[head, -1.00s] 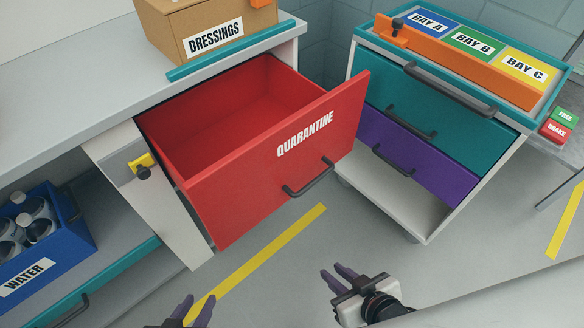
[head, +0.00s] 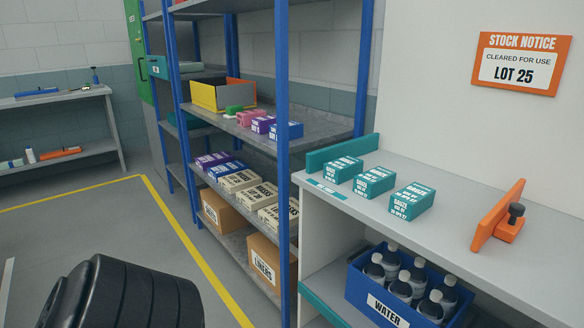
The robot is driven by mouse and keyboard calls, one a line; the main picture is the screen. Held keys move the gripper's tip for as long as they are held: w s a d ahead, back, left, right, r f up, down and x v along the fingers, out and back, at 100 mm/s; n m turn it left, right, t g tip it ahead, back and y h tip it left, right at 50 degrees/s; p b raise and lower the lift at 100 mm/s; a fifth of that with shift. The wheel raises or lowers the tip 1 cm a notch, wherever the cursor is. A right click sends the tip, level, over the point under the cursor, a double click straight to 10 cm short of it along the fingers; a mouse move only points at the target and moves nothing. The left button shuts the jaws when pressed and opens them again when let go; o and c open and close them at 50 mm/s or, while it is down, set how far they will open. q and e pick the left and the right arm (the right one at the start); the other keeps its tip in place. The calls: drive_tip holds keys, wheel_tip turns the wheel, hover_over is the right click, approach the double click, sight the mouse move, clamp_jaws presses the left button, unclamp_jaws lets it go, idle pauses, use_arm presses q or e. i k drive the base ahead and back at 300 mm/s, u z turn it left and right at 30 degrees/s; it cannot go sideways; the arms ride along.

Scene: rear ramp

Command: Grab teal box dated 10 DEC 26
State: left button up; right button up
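Three teal boxes stand on the white counter (head: 455,195) at right: a left one (head: 342,172), a middle one (head: 373,182) and a right one (head: 410,201). Each has white print that seems to start with GAUZE. The dates are too small for me to read surely, so I cannot tell which says 10 DEC 26. Neither gripper is in view. A black ribbed part of my own arm fills the lower left.
A STOCK NOTICE sign (head: 520,64) reads CLEARED FOR USE, LOT 25. An orange bracket (head: 497,215) stands on the counter right of the boxes. A blue WATER crate (head: 362,292) sits below. A blue-post rack (head: 283,100) with boxes stands left; floor before it is clear.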

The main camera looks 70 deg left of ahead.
sight(338, 172)
drive_tip(key=u, duration=1.75)
